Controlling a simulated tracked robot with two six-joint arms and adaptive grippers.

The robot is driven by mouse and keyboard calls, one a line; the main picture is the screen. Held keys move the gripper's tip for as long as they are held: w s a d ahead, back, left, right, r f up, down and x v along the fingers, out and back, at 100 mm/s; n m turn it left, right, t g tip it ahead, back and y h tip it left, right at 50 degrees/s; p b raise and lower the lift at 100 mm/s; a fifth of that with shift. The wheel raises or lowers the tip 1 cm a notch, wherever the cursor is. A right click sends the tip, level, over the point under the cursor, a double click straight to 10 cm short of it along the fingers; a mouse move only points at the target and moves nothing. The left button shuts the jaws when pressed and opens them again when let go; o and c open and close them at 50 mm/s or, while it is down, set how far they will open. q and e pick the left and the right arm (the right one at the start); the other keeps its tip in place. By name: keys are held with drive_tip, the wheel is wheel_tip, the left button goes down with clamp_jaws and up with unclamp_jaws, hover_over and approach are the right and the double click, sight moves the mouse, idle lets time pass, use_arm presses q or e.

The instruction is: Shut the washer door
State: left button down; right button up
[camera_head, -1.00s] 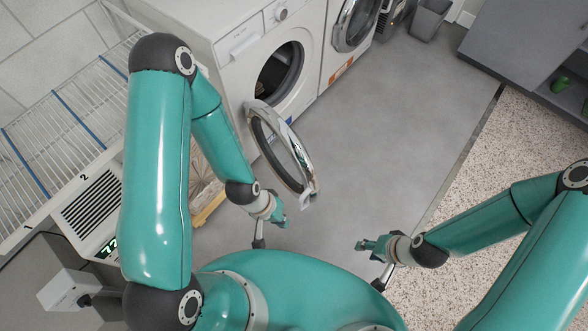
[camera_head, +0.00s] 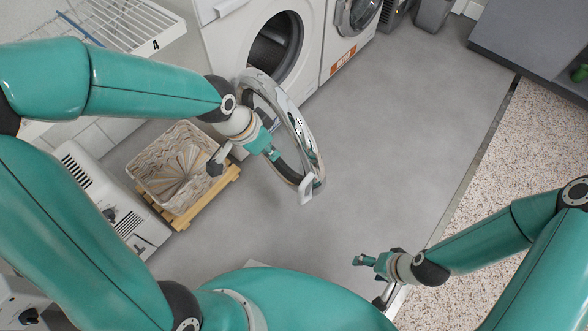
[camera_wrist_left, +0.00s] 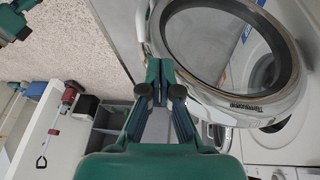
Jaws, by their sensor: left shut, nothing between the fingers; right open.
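The washer (camera_head: 240,45) is white and stands at the top, its round drum opening (camera_head: 278,42) uncovered. Its door (camera_head: 306,135), a chrome ring with dark glass, is swung wide open toward me, with a handle (camera_head: 307,188) at its free edge. My left gripper (camera_head: 272,154) is shut and empty, overlapping the door ring in the head view; I cannot tell whether it touches. In the left wrist view the door (camera_wrist_left: 235,50) fills the upper right, just beyond the shut left fingers (camera_wrist_left: 160,75). My right gripper (camera_head: 358,261) is open and empty over the floor, away from the door.
A second white machine (camera_head: 345,45) stands right of the washer. A wicker basket (camera_head: 150,170) on a wooden pallet (camera_head: 212,203) sits below my left forearm. A wire rack (camera_head: 125,25) is at upper left. The grey floor (camera_head: 400,130) right of the door is clear.

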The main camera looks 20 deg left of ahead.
use_arm(q)
drive_tip(key=w+d+f+m+b, duration=0.1)
drive_tip(key=w+d+f+b, duration=0.1)
drive_tip(key=w+f+b, duration=0.4)
drive_tip(key=shift+d+f+t, duration=0.3)
drive_tip(key=shift+d+f, duration=0.05)
drive_tip(key=shift+f, duration=0.75)
use_arm(e)
wheel_tip(320, 180, down, 8)
